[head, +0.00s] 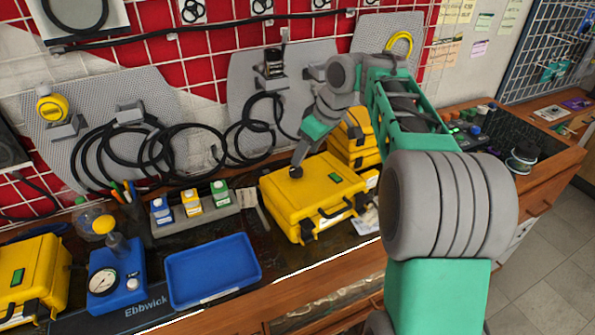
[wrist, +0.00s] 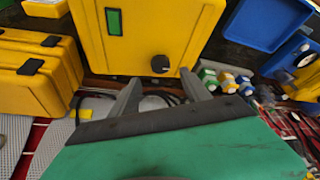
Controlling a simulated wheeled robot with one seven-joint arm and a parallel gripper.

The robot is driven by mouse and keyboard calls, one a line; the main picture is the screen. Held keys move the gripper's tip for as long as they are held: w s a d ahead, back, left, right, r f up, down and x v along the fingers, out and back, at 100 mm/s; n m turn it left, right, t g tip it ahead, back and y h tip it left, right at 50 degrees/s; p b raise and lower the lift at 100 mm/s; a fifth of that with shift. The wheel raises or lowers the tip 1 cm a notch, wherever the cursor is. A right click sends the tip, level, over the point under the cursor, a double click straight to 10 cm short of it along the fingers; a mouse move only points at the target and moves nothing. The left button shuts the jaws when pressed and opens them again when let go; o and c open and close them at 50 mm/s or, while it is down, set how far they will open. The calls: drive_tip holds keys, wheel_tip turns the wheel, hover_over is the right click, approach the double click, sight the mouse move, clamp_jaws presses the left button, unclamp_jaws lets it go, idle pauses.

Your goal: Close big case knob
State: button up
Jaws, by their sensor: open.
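The big yellow case (head: 312,195) lies closed on the bench in the middle of the head view. Its black knob (wrist: 160,64) shows on the yellow face in the wrist view, close to the far edge of the case. The knob also shows in the head view (head: 295,172), just below my gripper (head: 300,152). In the wrist view my gripper (wrist: 158,90) has its two fingers apart, one on each side of the knob's line. Nothing is between the fingers. I cannot tell whether the fingertips touch the case.
A blue tray (head: 213,271) and a blue gauge box (head: 117,275) stand to the left. Another yellow case (head: 30,275) is at the far left. Stacked yellow cases (head: 352,140) stand behind right. Small bottles (head: 191,202) and hanging black hoses (head: 165,150) are behind left.

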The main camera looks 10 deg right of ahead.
sight(298, 169)
drive_tip(key=x, duration=0.7)
clamp_jaws()
idle(0.4)
